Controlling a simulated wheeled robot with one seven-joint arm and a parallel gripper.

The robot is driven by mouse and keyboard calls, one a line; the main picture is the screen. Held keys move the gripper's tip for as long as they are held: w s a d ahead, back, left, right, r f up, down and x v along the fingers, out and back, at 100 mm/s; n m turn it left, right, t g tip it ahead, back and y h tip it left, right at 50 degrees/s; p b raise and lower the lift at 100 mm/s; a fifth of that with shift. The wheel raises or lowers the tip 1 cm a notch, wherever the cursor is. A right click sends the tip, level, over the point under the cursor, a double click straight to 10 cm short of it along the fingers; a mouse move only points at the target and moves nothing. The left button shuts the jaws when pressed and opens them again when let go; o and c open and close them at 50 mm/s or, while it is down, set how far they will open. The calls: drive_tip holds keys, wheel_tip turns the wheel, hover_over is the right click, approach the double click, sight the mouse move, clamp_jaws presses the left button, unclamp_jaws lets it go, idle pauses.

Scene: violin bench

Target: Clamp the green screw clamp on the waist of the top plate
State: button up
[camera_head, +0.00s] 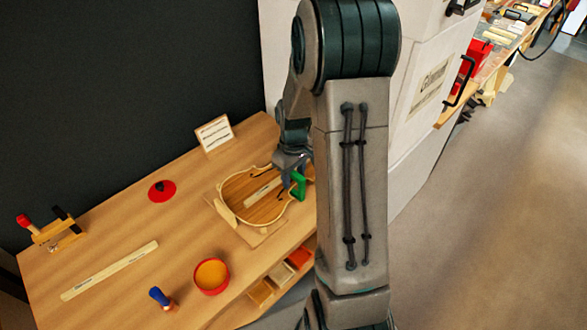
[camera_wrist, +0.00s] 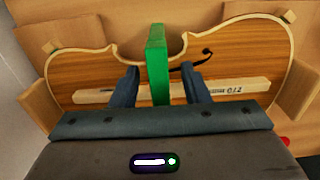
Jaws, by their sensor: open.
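The violin top plate (camera_head: 244,207) lies in a wooden holder (camera_head: 220,213) on the bench, and its striped wood face fills the wrist view (camera_wrist: 85,75). A pale bar (camera_wrist: 245,88) lies along its middle. The green screw clamp (camera_head: 298,184) stands at the plate's waist edge, and it shows upright in the wrist view (camera_wrist: 157,60). My gripper (camera_wrist: 158,80) is open, with one finger on each side of the clamp and gaps between. In the head view my gripper (camera_head: 290,160) is partly hidden behind my arm. The clamp's lower part is hidden.

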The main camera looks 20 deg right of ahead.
wheel_tip(320, 180, up, 14)
idle(0.4)
drive_tip(key=shift+f, duration=0.1)
idle(0.3)
